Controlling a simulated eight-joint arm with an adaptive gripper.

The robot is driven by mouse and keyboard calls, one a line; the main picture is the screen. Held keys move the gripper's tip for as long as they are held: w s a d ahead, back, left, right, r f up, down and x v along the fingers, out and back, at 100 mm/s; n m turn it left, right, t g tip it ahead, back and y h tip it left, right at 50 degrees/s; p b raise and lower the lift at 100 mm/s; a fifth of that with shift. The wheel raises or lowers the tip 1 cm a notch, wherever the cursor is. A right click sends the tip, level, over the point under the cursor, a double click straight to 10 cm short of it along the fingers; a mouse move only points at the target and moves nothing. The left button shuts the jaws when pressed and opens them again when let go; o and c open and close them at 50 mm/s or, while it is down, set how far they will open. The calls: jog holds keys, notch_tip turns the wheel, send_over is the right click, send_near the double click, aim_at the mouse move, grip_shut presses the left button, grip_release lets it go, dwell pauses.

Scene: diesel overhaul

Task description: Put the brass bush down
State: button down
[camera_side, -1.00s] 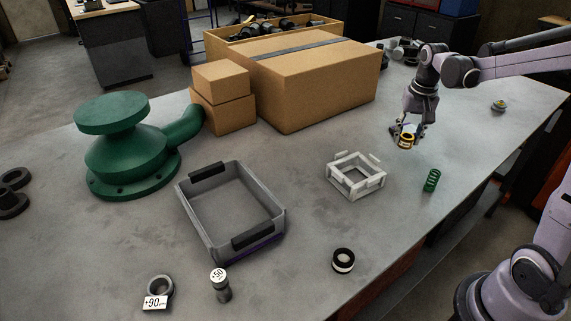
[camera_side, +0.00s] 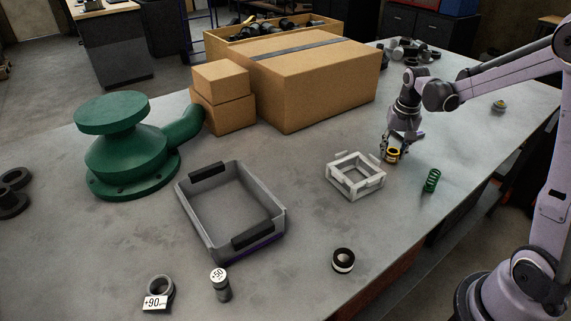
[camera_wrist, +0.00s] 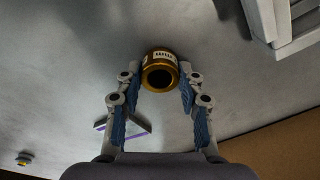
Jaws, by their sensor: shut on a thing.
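The brass bush (camera_side: 392,155) is a short gold ring with a dark bore and a pale marked band. My gripper (camera_side: 392,148) is shut on it, just to the right of the white square frame. In the wrist view the brass bush (camera_wrist: 160,70) sits between the tips of both fingers of my gripper (camera_wrist: 158,80), with its bore facing the camera. The bush appears close to the bench top; I cannot tell whether it touches it.
The white frame (camera_side: 344,188) stands left of my gripper, a green spring (camera_side: 431,180) to its right. A grey open bin (camera_side: 196,222), a black-and-white ring (camera_side: 343,260) and a large carton (camera_side: 320,90) are around. Bench top (camera_side: 310,225) is clear between bin and frame.

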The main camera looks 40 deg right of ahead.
aim_at(394, 154)
jog(key=c, duration=0.8)
grip_release()
jog(key=shift+f, duration=0.1)
notch_tip(394, 154, up, 12)
jog(key=a, duration=0.1)
jog(key=shift+s+a+f+n+t+y, duration=0.15)
jog(key=shift+s+a+f+n+t, duration=0.35)
jog(key=shift+s+a+n+t, duration=1.85)
jog(key=shift+s+a+f+n+g+y, duration=0.4)
jog(key=shift+s+a, duration=1.1)
jog(key=shift+a, duration=2.65)
jog(key=shift+s+a+f+n+t+h, duration=0.1)
jog(key=shift+s+a+f+n+t, duration=0.45)
jog(key=shift+s+a+n+t, duration=1.85)
jog(key=shift+w+a+m+g, duration=0.25)
jog(key=shift+a+m+g, duration=0.15)
jog(key=shift+g, duration=0.25)
jog(key=shift+w+a+m+g, duration=0.25)
jog(key=shift+a+g, duration=0.2)
jog(key=shift+g, duration=0.15)
